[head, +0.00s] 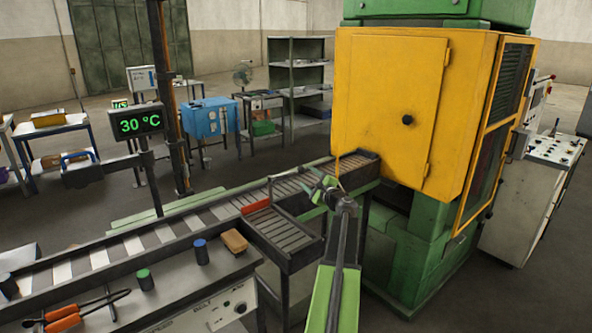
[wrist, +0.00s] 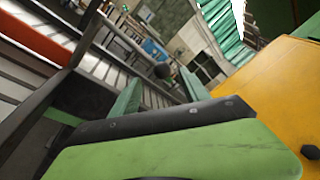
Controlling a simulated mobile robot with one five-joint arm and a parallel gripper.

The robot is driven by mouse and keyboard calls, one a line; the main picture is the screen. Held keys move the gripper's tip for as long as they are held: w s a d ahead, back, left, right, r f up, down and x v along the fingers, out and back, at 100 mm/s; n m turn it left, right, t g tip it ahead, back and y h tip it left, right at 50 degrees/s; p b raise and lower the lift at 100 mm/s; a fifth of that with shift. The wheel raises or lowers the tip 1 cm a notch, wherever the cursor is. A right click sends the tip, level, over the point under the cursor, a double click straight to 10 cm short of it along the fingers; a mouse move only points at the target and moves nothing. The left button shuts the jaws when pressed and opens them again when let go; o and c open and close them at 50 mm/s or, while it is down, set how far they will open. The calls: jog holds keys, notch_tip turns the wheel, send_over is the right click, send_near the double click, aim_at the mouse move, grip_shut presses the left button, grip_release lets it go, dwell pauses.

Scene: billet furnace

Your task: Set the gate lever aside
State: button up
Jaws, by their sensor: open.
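My gripper (head: 327,188) is over the end of the roller conveyor, in front of the yellow furnace-side cabinet. In the wrist view its two green fingers (wrist: 160,88) stand apart with a gap between them. A dark round knob (wrist: 162,71) shows in that gap, near the fingertips; it looks like the gate lever's knob. A thin dark bar seems to run from it to the upper left. I cannot tell whether the fingers touch it. In the head view the lever is too small to make out beside my gripper.
An orange-red billet (head: 256,205) lies on the conveyor (head: 165,233), left of my gripper. The yellow cabinet (head: 390,110) stands close on the right. A front bench (head: 165,285) holds pliers (head: 75,315), small cylinders and a tan block (head: 234,241). A post carries a 30 °C display (head: 140,122).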

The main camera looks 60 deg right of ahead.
jog(key=x, duration=1.1)
jog(key=shift+d, duration=0.15)
grip_shut()
dwell(0.8)
